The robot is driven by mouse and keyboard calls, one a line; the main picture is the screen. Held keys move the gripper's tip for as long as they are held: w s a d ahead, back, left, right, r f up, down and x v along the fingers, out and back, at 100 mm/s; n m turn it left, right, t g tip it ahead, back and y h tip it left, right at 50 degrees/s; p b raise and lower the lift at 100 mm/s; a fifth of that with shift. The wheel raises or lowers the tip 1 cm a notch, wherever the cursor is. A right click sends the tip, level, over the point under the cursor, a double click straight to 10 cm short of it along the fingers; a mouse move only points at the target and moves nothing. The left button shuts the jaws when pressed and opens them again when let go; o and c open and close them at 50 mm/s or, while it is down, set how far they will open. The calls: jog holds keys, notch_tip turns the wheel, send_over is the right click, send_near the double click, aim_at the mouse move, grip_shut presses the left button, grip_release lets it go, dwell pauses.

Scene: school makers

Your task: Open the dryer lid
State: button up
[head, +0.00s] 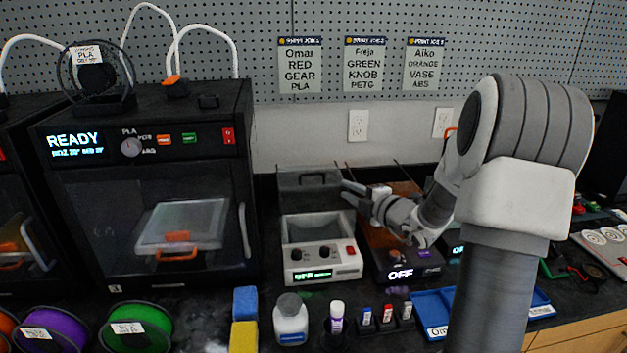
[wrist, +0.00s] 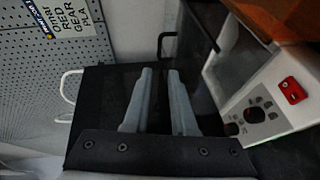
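The dryer (head: 318,262) is a small pale box with two dark knobs, a red switch and a display reading OFF. It also shows tilted at the right of the wrist view (wrist: 262,118). Its dark grey lid (head: 308,195) stands raised at the back of the box, with a handle along its top edge. The pale inside of the box shows in front of the lid. My gripper (head: 346,192) is at the lid's right edge; I cannot tell if it touches. In the wrist view its two grey fingers (wrist: 160,72) are apart with nothing visible between them, before a dark surface.
A black 3D printer (head: 150,115) reading READY stands at left. A dark device (head: 405,255) reading OFF stands right of the dryer, under my arm. Bottles (head: 290,318), spools (head: 137,328) and a blue tray (head: 432,312) line the front. A pegboard wall (head: 265,60) rises behind.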

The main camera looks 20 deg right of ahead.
aim_at(314, 174)
jog(key=b+x, duration=0.1)
jog(key=x, duration=1.6)
jog(key=shift+w+b, duration=0.2)
jog(key=shift+b, duration=0.2)
jog(key=shift+c, duration=0.3)
grip_shut()
